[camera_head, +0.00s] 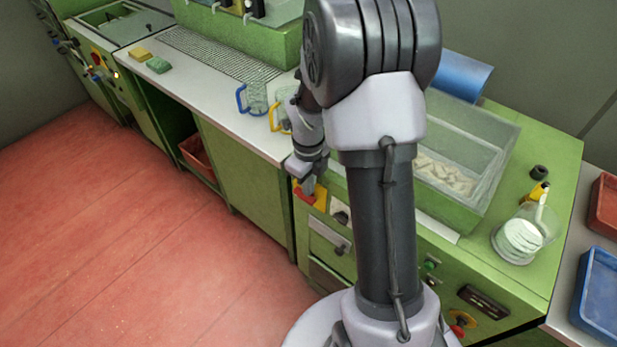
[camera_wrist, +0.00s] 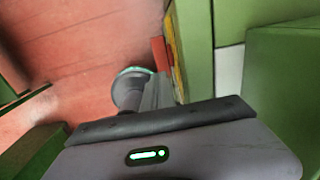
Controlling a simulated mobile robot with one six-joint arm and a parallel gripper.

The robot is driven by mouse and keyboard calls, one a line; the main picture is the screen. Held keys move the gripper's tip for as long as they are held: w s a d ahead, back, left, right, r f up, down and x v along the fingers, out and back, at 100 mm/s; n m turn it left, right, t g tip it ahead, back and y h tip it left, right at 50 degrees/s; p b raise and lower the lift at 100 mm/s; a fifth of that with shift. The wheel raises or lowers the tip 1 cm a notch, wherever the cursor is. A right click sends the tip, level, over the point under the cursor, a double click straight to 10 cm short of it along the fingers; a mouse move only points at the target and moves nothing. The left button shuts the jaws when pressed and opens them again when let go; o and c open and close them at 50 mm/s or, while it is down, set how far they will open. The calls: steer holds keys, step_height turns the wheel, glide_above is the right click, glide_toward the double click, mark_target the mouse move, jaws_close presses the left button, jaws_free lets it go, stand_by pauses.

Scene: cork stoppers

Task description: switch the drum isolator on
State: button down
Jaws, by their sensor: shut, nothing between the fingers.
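A rotary isolator with a red handle (camera_head: 303,196) on a yellow plate (camera_head: 320,199) is on the green machine's front panel, below the worktop edge. My gripper (camera_head: 309,188) is shut and empty, pointing down right at the red handle. It covers part of the handle, so I cannot tell whether they touch or how the handle is turned. In the wrist view the red part (camera_wrist: 158,50) and a thin strip of the yellow plate (camera_wrist: 172,50) show edge-on beside the grey fingers (camera_wrist: 160,92). No label on the isolator can be read.
Another red knob on yellow (camera_head: 459,329) is at the panel's lower right, near a green button (camera_head: 431,266). Jugs with a blue handle (camera_head: 241,98) and a yellow handle (camera_head: 274,118) stand above. The red floor is clear.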

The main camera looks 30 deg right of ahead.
mark_target(308, 200)
step_height(308, 200, down, 3)
steer(key=shift+f+b, duration=0.15)
steer(key=shift+b, duration=0.35)
